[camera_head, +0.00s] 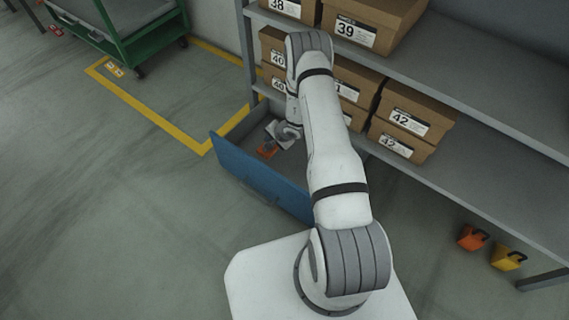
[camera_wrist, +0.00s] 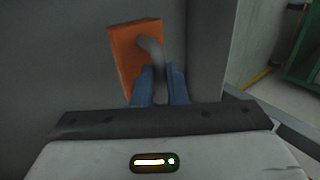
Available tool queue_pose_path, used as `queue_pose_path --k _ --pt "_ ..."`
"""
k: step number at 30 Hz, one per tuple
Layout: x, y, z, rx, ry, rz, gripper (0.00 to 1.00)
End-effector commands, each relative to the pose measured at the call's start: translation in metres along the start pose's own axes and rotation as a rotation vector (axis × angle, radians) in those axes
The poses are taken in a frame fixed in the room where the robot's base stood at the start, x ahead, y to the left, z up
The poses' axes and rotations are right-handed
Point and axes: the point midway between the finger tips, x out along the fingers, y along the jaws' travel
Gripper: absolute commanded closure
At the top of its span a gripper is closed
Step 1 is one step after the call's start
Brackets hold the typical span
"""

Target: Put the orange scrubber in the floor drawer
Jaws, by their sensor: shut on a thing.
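The orange scrubber (camera_wrist: 125,52) is a flat orange block with a grey curved handle, near the top middle of the wrist view. My gripper (camera_wrist: 160,72) has its blue fingers shut on the scrubber's handle. In the head view the scrubber (camera_head: 267,150) shows at the end of my arm, within the outline of the open floor drawer. The floor drawer (camera_head: 262,183) has a blue front and stands pulled out below the shelf. I cannot tell whether the scrubber touches the drawer's bottom. My arm hides the drawer's right part.
A grey shelf (camera_head: 480,115) with several shoe boxes (camera_head: 409,110) stands behind the drawer. An orange item (camera_head: 471,238) and a yellow item (camera_head: 505,258) are at lower right. A green cart (camera_head: 150,40) is at upper left. The left floor is mostly clear.

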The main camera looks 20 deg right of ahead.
Motion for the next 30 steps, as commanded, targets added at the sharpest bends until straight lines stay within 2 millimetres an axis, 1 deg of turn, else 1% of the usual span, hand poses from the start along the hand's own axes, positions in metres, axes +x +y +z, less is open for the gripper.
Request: queue_pose_path --k 1,6,14,19,21,27,30 --pt "0.011 0.009 0.001 0.001 -0.001 0.001 1.00" --pt "0.037 0.026 0.001 0.002 -0.001 0.002 1.00" --pt "0.055 0.037 0.002 0.000 -0.001 0.001 1.00" --pt "0.076 0.051 0.002 0.000 -0.002 0.001 1.00" --pt "0.079 0.053 0.001 -0.001 -0.001 0.000 1.00" --pt "0.077 0.052 0.002 -0.001 -0.001 0.000 1.00" --pt "0.080 0.053 0.002 -0.001 -0.002 0.000 1.00"
